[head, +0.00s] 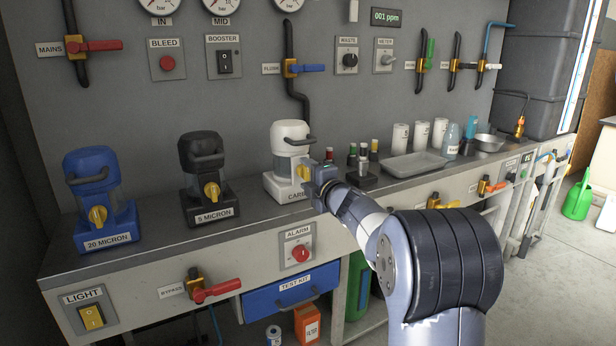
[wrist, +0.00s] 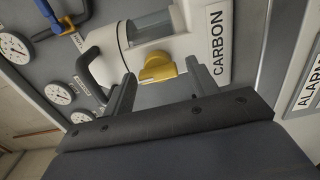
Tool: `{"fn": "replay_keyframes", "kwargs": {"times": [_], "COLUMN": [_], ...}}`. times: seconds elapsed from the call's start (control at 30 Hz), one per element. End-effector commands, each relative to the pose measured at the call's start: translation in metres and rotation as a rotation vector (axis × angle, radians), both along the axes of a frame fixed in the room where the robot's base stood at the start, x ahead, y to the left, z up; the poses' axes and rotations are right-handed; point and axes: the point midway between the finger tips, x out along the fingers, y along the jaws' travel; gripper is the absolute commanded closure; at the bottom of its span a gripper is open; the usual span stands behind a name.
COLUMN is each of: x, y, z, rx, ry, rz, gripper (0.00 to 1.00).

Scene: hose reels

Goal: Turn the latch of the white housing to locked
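The white housing (head: 290,138) labelled CARBON stands on the bench in the head view, with a clear middle section and a black handle. It also shows in the wrist view (wrist: 188,44), turned on its side. Its yellow latch (wrist: 157,67) is on the front face; in the head view the latch (head: 303,172) is partly hidden by my gripper. My gripper (wrist: 159,70) is open, with one finger on each side of the latch in the wrist view. I cannot tell whether the fingers touch it. In the head view my gripper (head: 316,178) is right at the housing's front.
A black housing (head: 203,152) labelled 5 MICRON and a blue housing (head: 90,168) labelled 20 MICRON stand to the left. Small bottles (head: 363,158) and a grey tray (head: 413,163) are close on the right. A red alarm knob (head: 299,253) is below.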

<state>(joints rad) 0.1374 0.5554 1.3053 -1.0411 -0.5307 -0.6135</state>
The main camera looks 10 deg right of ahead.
Motion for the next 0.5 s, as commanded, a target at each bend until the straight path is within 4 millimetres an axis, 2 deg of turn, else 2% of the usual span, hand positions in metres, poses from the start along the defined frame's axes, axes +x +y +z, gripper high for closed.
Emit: {"fn": "replay_keyframes", "kwargs": {"times": [0.33, 0.5], "x": [-0.002, -0.018], "y": [-0.001, -0.007], "z": [0.001, 0.002], "rx": [0.001, 0.001], "ry": [-0.001, -0.001], "rz": [-0.001, -0.002], "gripper": [0.39, 0.39]}}
